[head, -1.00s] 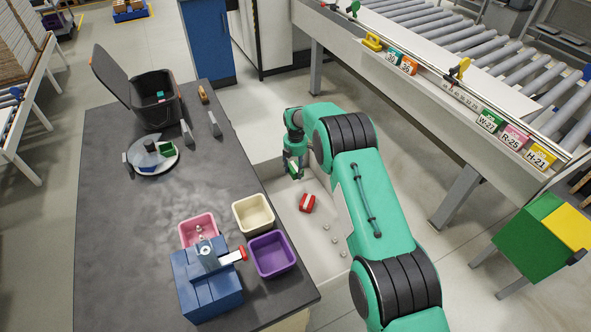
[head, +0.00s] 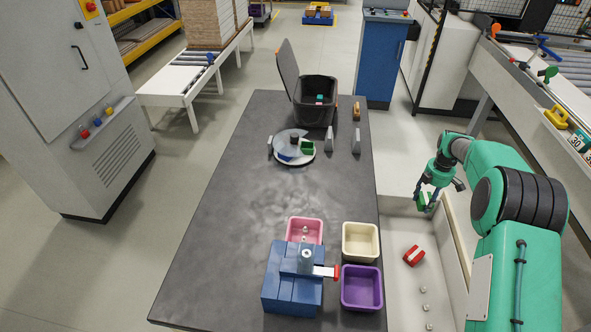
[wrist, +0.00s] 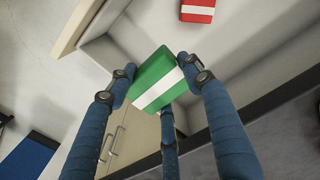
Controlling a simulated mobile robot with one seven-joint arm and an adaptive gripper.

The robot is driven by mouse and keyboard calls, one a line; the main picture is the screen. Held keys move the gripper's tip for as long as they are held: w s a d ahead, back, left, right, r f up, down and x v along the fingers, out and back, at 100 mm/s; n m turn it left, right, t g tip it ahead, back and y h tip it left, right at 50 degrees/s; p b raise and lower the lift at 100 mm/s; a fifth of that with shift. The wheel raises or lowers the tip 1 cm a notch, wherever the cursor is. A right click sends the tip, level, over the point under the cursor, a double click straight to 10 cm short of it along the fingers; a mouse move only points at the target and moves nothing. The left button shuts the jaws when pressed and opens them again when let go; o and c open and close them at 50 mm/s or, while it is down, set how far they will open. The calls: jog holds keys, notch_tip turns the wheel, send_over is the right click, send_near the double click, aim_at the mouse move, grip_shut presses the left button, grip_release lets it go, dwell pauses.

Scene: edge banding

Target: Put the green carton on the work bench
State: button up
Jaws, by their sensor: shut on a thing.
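The green carton (wrist: 157,80) has a white stripe and sits between the fingertips of my gripper (wrist: 155,82) in the wrist view. My gripper is shut on it. In the head view my gripper (head: 426,198) holds the green carton (head: 427,203), small and partly hidden by the fingers, above the pale trough to the right of the bench. The work bench (head: 220,210) is a dark grey table left of my gripper, with a bare stretch along its left and middle.
A red carton with a white stripe (head: 414,256) lies in the trough (head: 400,290). On the bench stand a blue device (head: 290,285), pink (head: 306,229), cream (head: 360,242) and purple (head: 361,289) bins, a round turntable (head: 282,158) and an open black bin (head: 316,105).

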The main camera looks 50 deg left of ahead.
notch_tip(320, 180, up, 17)
jog(key=p, duration=0.6)
send_over(279, 196)
notch_tip(279, 196, down, 4)
jog(key=shift+w+f, duration=0.1)
jog(key=shift+f, duration=0.45)
jog(key=shift+f+b, duration=0.7)
jog(key=shift+f, duration=2.4)
jog(key=shift+f, duration=1.9)
